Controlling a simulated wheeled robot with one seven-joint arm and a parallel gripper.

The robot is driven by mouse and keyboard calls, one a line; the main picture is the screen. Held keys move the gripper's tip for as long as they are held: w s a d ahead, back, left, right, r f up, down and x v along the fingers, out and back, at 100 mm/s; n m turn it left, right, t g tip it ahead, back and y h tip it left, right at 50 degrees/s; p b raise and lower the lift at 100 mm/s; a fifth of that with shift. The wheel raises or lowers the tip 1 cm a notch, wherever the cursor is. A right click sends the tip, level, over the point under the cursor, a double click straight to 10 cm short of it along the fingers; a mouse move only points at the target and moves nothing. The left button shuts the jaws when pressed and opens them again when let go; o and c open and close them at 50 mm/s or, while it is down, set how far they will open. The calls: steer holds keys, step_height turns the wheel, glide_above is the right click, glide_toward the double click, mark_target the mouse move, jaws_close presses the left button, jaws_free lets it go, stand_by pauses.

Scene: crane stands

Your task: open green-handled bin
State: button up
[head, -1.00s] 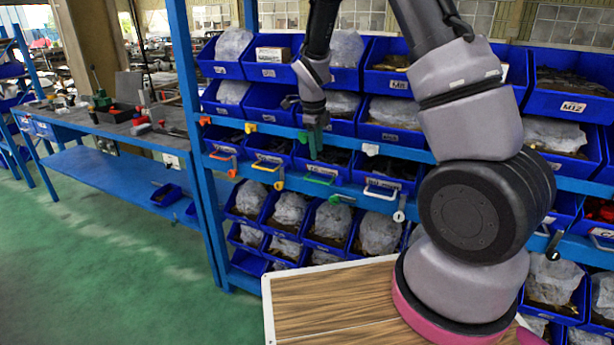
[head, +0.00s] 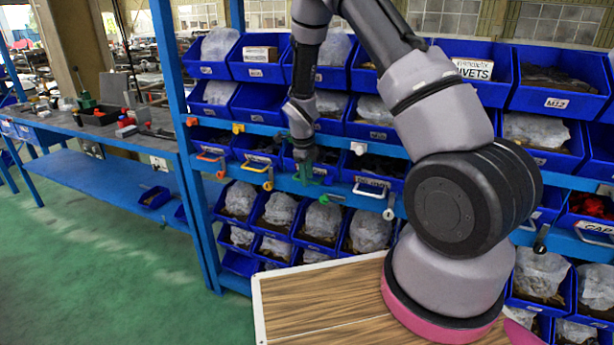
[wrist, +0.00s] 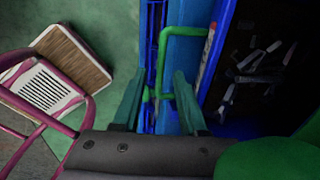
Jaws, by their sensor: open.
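The green handle (head: 309,177) is on the front of a blue bin in the rack's handled row; my gripper partly covers it in the head view. In the wrist view the green handle (wrist: 163,62) is a bent bar on the bin's blue front, with its near end between my fingers. My gripper (wrist: 158,98) has two green fingers, apart, on either side of that end; I cannot tell if they touch it. In the head view my gripper (head: 304,160) points down at the handle. The bin's dark interior (wrist: 262,75) holds small pale pieces.
Neighbouring bins have an orange handle (head: 210,157), a yellow handle (head: 257,167) and a white handle (head: 371,188). Blue bins fill the rack above and below. A wooden-topped stand (head: 320,300) is below. A workbench (head: 85,125) stands left, with clear green floor (head: 120,260) before it.

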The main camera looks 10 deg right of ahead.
jaws_close()
stand_by(1.4)
